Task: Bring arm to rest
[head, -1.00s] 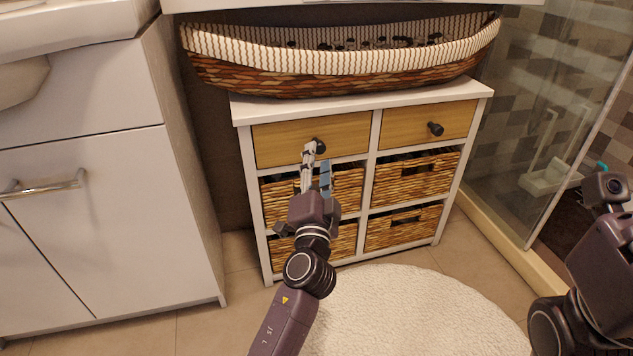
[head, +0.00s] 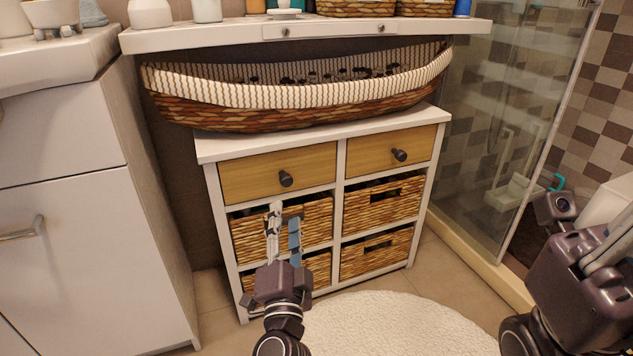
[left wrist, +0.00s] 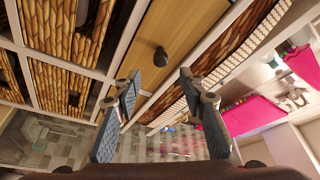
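My left gripper (head: 283,232) is in front of the left column of the wicker drawer unit (head: 322,141), below the dark knob (head: 286,179) of its upper left drawer. In the left wrist view its two fingers (left wrist: 158,95) stand apart with nothing between them, so it is open and empty. A dark knob on a wooden drawer front (left wrist: 160,56) shows beyond the fingers, clear of them. My right arm (head: 585,275) is at the right edge of the head view. Its gripper fingers are not visible.
A long striped basket (head: 300,95) lies on top of the unit, under a white shelf (head: 220,38). A white cabinet (head: 80,220) stands at left, a glass shower wall (head: 500,110) at right. A round cream rug (head: 400,325) covers the floor in front.

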